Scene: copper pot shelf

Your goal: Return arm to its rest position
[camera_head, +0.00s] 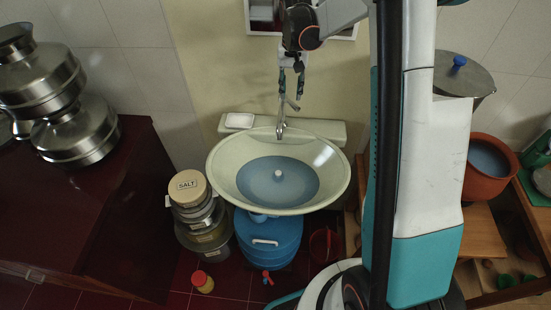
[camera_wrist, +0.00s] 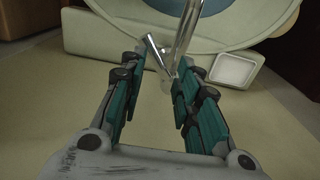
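My gripper (camera_head: 290,88) hangs above the back edge of a sink basin (camera_head: 225,187), close to the chrome tap (camera_head: 282,122). In the wrist view my gripper (camera_wrist: 156,80) has its two teal-padded fingers apart, with nothing held between them. The tap's spout (camera_wrist: 187,35) and its short lever (camera_wrist: 158,52) show at and beyond the fingertips. The right finger partly overlaps the tap; I cannot tell whether they touch. My arm reaches across the top of the head view, and my white and teal column stands right of the basin.
A white soap dish (camera_head: 239,121) sits on the sink ledge. A blue container (camera_head: 268,240) and stacked tins (camera_head: 203,215) stand below. Metal pots (camera_head: 75,130) fill the left counter. An orange-brown pot (camera_head: 484,170) stands at right. The wall is close behind my gripper.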

